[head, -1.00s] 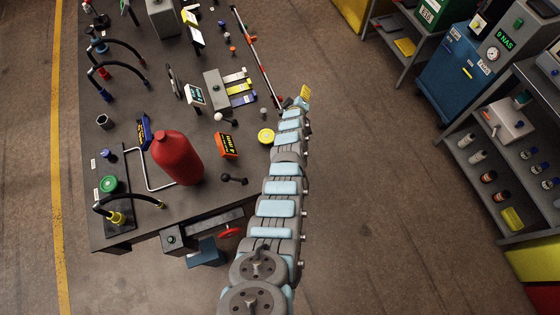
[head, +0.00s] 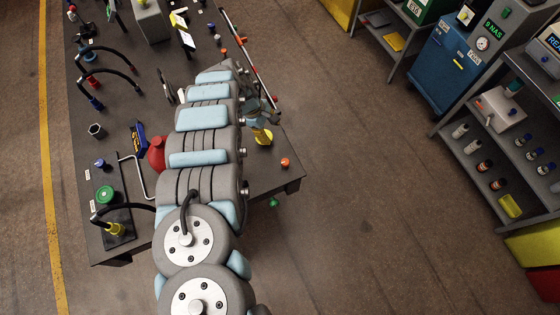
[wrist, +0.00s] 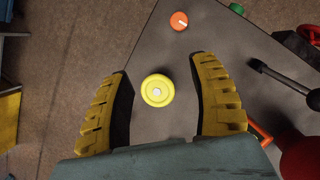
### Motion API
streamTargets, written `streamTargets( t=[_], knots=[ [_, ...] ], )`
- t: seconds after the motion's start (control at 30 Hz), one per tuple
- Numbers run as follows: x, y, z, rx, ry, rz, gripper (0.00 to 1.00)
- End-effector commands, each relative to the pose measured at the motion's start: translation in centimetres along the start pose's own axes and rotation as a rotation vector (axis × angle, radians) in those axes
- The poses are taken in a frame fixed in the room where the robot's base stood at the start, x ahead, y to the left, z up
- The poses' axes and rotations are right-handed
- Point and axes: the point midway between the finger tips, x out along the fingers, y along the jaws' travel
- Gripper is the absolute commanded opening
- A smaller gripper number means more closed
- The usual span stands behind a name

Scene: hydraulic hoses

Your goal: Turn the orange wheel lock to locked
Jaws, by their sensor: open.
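A small round orange knob with a pale mark (wrist: 179,20), the likeliest match for the orange wheel lock, is on the dark tabletop near its edge. It also shows at the table's near right corner in the head view (head: 285,162). Whether it is locked cannot be told. My gripper (wrist: 159,66) is open with nothing held, its two yellow ridged fingers spread above the table. A round yellow disc with a pale centre (wrist: 157,90) appears between the fingers, at a lower level. The orange knob lies beyond the fingertips, apart from them.
A black lever (wrist: 285,78) and part of a red cylinder (wrist: 302,155) are at the right of the wrist view. A green knob (wrist: 237,8) is near the table edge, by a red handwheel (wrist: 312,35). Open floor (head: 360,210) lies right of the table.

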Motion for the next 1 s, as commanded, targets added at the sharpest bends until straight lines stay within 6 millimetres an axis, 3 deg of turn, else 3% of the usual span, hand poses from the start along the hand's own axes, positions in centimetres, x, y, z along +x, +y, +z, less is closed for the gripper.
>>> streamTargets(
  t=[0.1, 0.27, 1.0],
  knots=[
    [-1.0, -1.5, 0.6, -0.028, -0.030, -0.052, 0.60],
    [-1.3, -2.3, 1.0, -0.042, -0.047, -0.078, 0.60],
    [4.3, -2.6, 1.3, -0.040, -0.045, -0.073, 0.60]
  ],
)
